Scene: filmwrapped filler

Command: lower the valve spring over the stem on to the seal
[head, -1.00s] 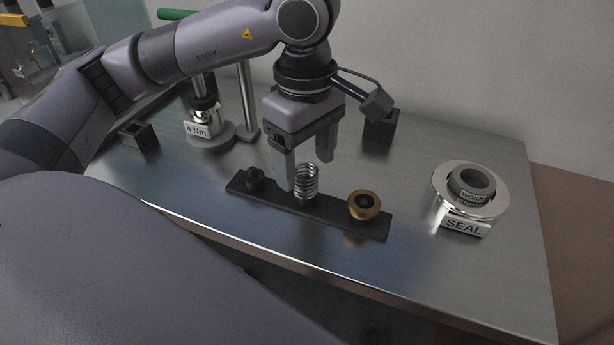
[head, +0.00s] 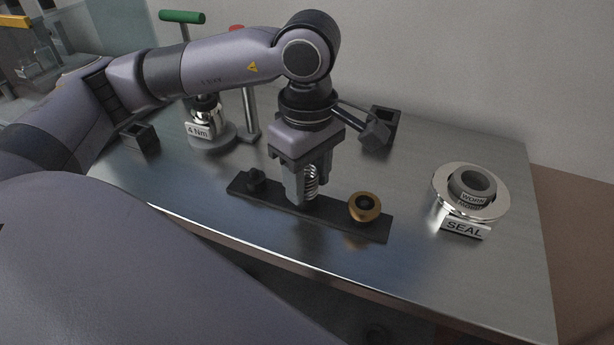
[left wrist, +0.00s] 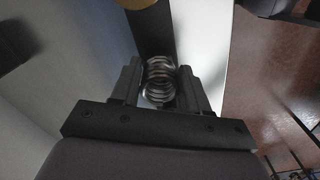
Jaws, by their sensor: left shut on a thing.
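The valve spring (head: 312,181) is a silver coil, upright over the middle of a black strip. My left gripper (head: 306,186) points down and is shut on it, with one finger on each side. In the left wrist view the spring (left wrist: 159,82) sits between the two fingers (left wrist: 161,72). I cannot tell whether its lower end still touches the strip. At the right, a shiny dish (head: 441,190) with a SEAL label (head: 465,228) holds a grey ring (head: 480,181) that bears its own small label. I cannot make out the stem. My right gripper is not in view.
A stand labelled 4 Nm (head: 197,131) and black open boxes (head: 140,137) are at the back. The metal table (head: 220,212) is bare between strip and dish.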

